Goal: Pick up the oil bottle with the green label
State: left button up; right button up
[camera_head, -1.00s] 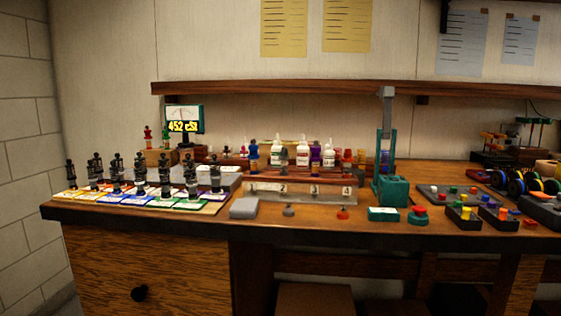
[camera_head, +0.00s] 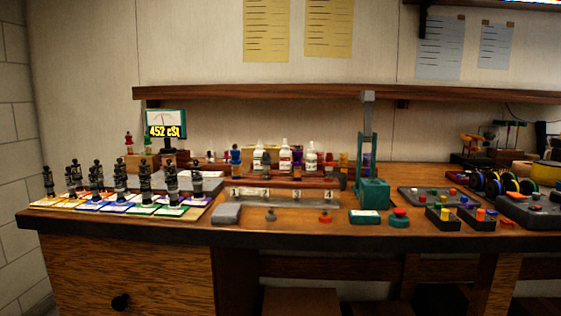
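Three small white bottles stand in a row at the back of the bench, behind the numbered rack: a left one (camera_head: 259,158), a middle one (camera_head: 285,158) and a right one (camera_head: 311,157). The middle bottle shows a reddish label. The labels of the other two are too small and partly covered to read, so I cannot tell which one is green. Neither of my grippers is in view.
The wooden bench (camera_head: 320,232) holds a numbered rack (camera_head: 285,196), a teal press (camera_head: 371,190) and a display (camera_head: 165,124) reading 452 cSt. Several dark dampers stand on coloured cards at left. Trays and wheels lie at right. A shelf (camera_head: 300,92) runs above.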

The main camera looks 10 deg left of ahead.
aim_at(258, 153)
jog(key=j+z, duration=0.2)
jog(key=z, duration=0.25)
jog(key=j+z, duration=0.2)
jog(key=z, duration=0.2)
jog(key=j+z, duration=0.25)
jog(key=z, duration=0.2)
jog(key=k+j+z, duration=0.2)
jog(key=j, duration=0.15)
jog(key=j+z, duration=0.15)
jog(key=j, duration=0.25)
jog(key=k+j+z, duration=0.2)
jog(key=i+j, duration=0.05)
jog(key=j, duration=0.05)
